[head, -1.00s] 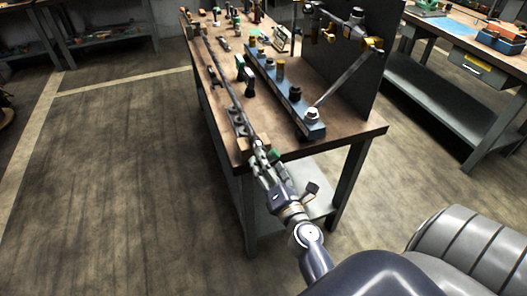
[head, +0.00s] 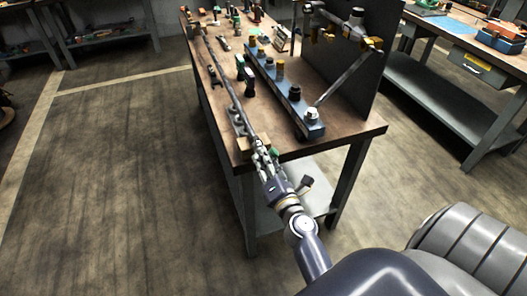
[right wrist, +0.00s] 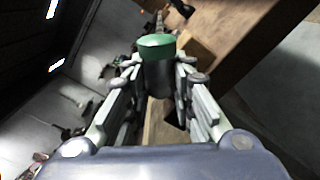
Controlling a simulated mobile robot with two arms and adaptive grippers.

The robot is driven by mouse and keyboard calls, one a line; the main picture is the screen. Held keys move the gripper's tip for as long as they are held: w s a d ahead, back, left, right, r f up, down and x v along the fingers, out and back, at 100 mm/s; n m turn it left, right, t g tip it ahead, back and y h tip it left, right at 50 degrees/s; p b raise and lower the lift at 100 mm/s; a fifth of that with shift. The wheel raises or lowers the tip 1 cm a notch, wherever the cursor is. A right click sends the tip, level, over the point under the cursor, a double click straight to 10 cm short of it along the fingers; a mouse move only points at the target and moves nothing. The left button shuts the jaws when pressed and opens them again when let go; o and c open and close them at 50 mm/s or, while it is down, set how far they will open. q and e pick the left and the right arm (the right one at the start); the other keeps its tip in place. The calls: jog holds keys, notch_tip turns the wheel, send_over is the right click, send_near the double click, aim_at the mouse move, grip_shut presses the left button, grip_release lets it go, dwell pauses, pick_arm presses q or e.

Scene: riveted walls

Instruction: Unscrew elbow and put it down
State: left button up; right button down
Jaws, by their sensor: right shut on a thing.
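The elbow (right wrist: 157,46) shows in the right wrist view as a short dark grey piece with a green end. My right gripper (head: 264,157) is shut on it, with a finger on each side in the right wrist view. In the head view the fingers hide most of the elbow; a bit of green (head: 273,152) shows beside them. A long thin grey pipe (head: 226,84) runs along the bench's left side to the gripper. Whether the elbow is still joined to the pipe cannot be told. My left gripper is not in view.
The wooden bench top (head: 345,130) has bare room at its near right corner. A blue rail (head: 284,90) with several fittings stands on it, before a dark upright panel (head: 360,65). Black and green pieces (head: 246,80) stand between pipe and rail.

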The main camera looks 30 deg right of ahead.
jog(key=c, duration=1.3)
grip_release()
